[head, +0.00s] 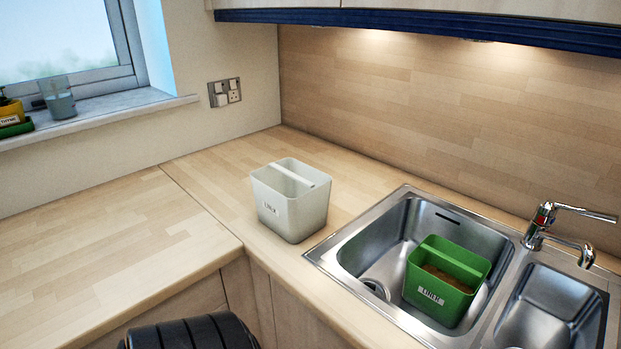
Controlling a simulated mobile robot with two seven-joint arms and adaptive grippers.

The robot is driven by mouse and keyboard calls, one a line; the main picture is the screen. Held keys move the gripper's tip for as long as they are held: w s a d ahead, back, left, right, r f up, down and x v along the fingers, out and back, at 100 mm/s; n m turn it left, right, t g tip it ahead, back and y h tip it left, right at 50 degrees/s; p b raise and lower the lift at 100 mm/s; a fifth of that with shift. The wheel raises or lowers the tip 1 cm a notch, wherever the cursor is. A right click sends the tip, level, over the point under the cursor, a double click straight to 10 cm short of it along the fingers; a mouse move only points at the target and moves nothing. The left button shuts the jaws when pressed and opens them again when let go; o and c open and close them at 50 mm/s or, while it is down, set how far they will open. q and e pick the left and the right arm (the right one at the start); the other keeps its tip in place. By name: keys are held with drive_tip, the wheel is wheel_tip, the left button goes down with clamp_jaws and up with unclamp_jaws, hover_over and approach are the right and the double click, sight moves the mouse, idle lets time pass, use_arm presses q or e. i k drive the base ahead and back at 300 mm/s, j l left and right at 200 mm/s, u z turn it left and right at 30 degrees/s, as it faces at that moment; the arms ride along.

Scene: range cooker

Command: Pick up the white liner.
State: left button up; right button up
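The white liner (309,214) is a square tub with a bar across its open top and a small label on its front. It stands upright on the wooden worktop (215,160), left of the sink and near the corner. No gripper touches it. The inside of the liner is only partly visible. Neither my left nor my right gripper is in view.
A green tub (428,293) with brown contents stands in the large bowl of the steel sink (325,250), close right of the liner. A tap (541,222) rises behind the sink. The worktop left of the liner is clear. A glass (60,104) stands on the windowsill.

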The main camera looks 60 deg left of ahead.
sight(292, 197)
drive_tip(key=u, duration=0.4)
drive_tip(key=l+u, duration=0.15)
drive_tip(key=u, duration=0.25)
drive_tip(key=l+u, duration=0.1)
drive_tip(key=u, duration=0.3)
